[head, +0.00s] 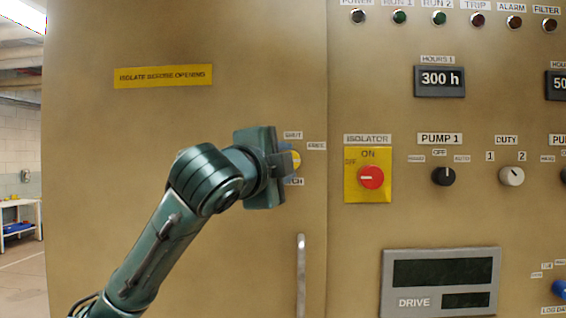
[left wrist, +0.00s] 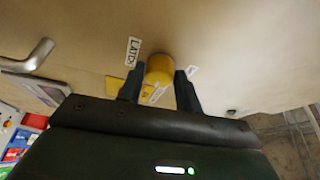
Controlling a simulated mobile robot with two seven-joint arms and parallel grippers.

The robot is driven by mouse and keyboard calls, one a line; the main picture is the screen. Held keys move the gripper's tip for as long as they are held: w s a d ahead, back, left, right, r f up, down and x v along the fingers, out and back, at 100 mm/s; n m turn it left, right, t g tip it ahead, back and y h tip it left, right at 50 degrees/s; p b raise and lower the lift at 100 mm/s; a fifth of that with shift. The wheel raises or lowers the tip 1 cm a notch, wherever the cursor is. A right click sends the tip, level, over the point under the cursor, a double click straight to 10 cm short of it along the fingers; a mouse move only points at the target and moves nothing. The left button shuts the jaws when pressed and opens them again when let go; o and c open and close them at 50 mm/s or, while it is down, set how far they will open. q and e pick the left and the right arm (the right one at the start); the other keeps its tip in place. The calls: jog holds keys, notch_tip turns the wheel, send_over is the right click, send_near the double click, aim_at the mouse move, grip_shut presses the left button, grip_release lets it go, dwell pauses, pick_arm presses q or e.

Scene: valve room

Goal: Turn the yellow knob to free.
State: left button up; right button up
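The yellow knob (head: 296,160) is on the tan cabinet door, mostly hidden behind my left gripper in the head view. Labels SHUT (head: 293,135), FREE (head: 316,146) and a partly covered LATCH (head: 295,181) surround it. In the left wrist view the knob (left wrist: 160,69) lies between the two dark fingertips of my left gripper (left wrist: 160,78). The fingers stand apart on either side of it, with a small gap visible on the left; contact on the right is unclear. The knob's pointing direction cannot be read. My right gripper is not in view.
A vertical door handle (head: 301,275) is below the knob. To the right are the red isolator switch (head: 370,177) on a yellow plate, the PUMP 1 selector (head: 443,176) and the DRIVE display (head: 440,280). The door left of my arm is flat, with a yellow sign (head: 163,76).

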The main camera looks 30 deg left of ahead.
pick_arm(q)
jog(key=o, duration=0.4)
jog(key=shift+s, duration=0.1)
jog(key=s+b, duration=0.1)
jog(key=s, duration=0.3)
jog(key=s+d, duration=0.1)
jog(key=s, duration=0.3)
jog(key=s+d+f+b, duration=0.1)
jog(key=s, duration=0.3)
jog(key=shift+s+b, duration=0.3)
jog(key=shift+s, duration=0.1)
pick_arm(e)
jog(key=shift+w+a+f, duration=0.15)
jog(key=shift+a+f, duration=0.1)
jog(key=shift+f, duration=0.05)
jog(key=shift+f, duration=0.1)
